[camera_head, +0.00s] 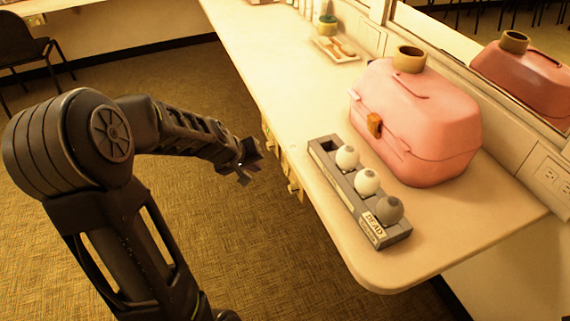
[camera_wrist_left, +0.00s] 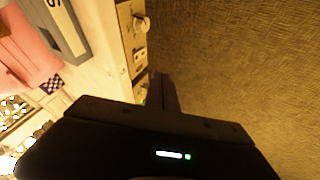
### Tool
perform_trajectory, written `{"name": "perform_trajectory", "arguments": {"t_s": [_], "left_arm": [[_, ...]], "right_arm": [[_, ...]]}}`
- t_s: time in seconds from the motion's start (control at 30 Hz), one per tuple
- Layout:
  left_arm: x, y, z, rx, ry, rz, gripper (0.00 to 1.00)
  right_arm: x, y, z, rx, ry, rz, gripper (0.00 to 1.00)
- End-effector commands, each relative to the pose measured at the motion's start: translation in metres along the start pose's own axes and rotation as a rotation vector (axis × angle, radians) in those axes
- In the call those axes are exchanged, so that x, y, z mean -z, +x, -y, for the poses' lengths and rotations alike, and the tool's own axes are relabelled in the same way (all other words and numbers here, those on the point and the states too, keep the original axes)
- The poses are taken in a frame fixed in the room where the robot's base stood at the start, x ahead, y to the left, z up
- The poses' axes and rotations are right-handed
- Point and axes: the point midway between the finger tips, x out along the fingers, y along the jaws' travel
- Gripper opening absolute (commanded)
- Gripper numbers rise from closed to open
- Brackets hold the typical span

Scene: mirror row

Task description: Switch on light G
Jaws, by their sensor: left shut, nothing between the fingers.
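My left gripper (camera_head: 242,172) is shut and empty, held in the air to the left of the counter's front edge. In the left wrist view its dark finger (camera_wrist_left: 166,92) points up toward the counter front. Small switch plates (camera_head: 293,188) sit along that front edge, apart from the gripper. The left wrist view shows a plate with a round knob (camera_wrist_left: 141,23) and another plate (camera_wrist_left: 140,55) beside it. I cannot read any letter, so I cannot tell which belongs to light G. No lamp marked G is visible. My right gripper is out of view.
The counter (camera_head: 300,90) carries a pink case (camera_head: 430,130) and a grey rack (camera_head: 345,195) labelled DEAD, holding two white bulbs and a grey one. A small tray (camera_head: 335,50) lies farther back. A chair (camera_head: 25,50) stands far left. The carpet (camera_head: 240,250) beside the counter is clear.

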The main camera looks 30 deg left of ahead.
Motion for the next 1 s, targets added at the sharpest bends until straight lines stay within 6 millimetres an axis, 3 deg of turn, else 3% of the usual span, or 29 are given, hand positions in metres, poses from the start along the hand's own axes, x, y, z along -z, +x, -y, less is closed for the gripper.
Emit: {"name": "perform_trajectory", "arguments": {"t_s": [0.37,0.53,0.67,1.0], "left_arm": [[0.0,0.002,0.002,0.001,0.0,-0.001,0.0],[-0.001,0.013,0.002,0.001,0.0,0.0,0.0],[-0.002,0.032,0.003,0.002,0.0,0.002,0.0],[-0.002,0.099,0.002,0.001,-0.001,0.002,0.0]], "right_arm": [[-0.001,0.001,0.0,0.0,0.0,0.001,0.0],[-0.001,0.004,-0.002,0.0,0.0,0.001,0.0],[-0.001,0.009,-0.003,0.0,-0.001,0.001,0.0],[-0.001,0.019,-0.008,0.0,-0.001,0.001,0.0]]}}
